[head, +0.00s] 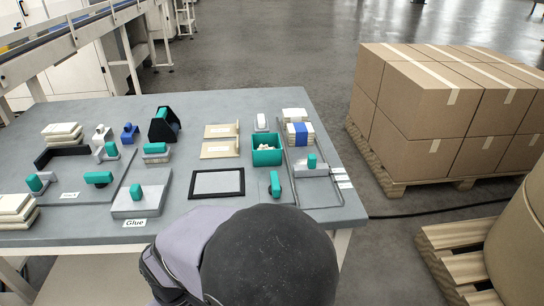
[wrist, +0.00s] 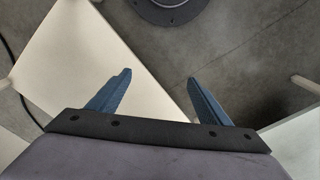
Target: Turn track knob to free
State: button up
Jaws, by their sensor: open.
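Several teal knobs and handles stand on the grey table (head: 80,210) in the head view, and I cannot tell for sure which is the track knob. One teal-and-black upright piece (head: 275,184) stands on a grey plate near the right front. A teal block (head: 311,161) stands on the plate to its right. Another teal handle (head: 99,178) lies on a plate at the left. My gripper (wrist: 158,78) is open and empty in the wrist view, with two blue fingers apart above the floor and a pale panel. No knob shows between them. In the head view the fingers are hidden.
A teal bin (head: 267,149), a black-framed pad (head: 217,183) and a block by the label "Glue" (head: 130,205) stand on the table. Stacked cartons (head: 425,110) on a pallet stand at the right. A conveyor (head: 60,40) runs at the back left.

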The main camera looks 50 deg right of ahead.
jog(key=w+r+t+p, duration=0.1)
jog(key=w+r+p, duration=0.1)
jog(key=r+p, duration=0.7)
jog(key=w+r+p, duration=0.2)
jog(key=r+p, duration=0.6)
jog(key=r, duration=0.1)
notch_tip(320, 180, up, 12)
jog(key=n+g+h+p, duration=0.3)
jog(key=n+g+p, duration=0.2)
jog(key=n+p, duration=0.45)
send_over(274, 180)
jog(key=w+a, duration=0.2)
jog(key=shift+m, duration=0.25)
jog(key=shift+w+p+x, duration=0.15)
jog(key=shift+p+x, duration=0.2)
jog(key=shift+x, duration=1.55)
jog(key=shift+w+p+x, duration=0.2)
jog(key=shift+p+x, duration=0.15)
jog(key=shift+x, duration=1.5)
jog(key=shift+a+f, duration=0.1)
jog(key=shift+f, duration=0.05)
jog(key=c, duration=1)
jog(key=shift+c, duration=0.2)
